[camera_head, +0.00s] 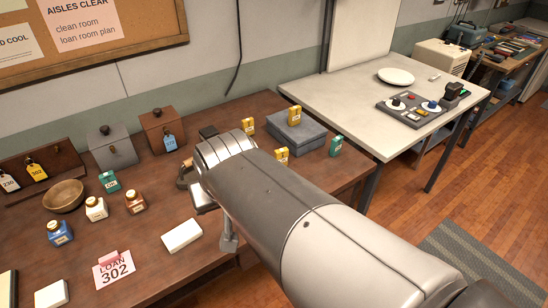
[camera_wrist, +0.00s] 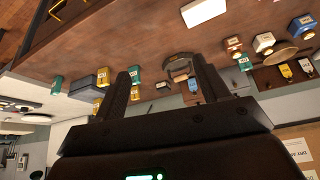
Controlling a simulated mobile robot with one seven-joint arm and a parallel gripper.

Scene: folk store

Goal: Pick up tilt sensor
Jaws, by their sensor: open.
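No item in view is plainly labelled as the tilt sensor, and I cannot tell which one it is. Small labelled boxes stand on the brown table: a green one (camera_head: 336,146), a yellow one (camera_head: 282,156) and another green one (camera_head: 110,182). A dark, curved item (camera_wrist: 180,64) lies on the table between my fingers' directions in the wrist view; its shape is unclear. My gripper (camera_wrist: 166,80) is open and empty, its two black fingers apart above the table. In the head view my arm hides the fingers and part of the table.
A grey case (camera_head: 297,130) stands beside the yellow boxes. A bowl (camera_head: 63,196), a white jar (camera_head: 96,208), a brown jar (camera_head: 135,202) and a blue jar (camera_head: 59,232) stand at left. A white block (camera_head: 182,235) lies in front. A pale table (camera_head: 345,100) adjoins at right.

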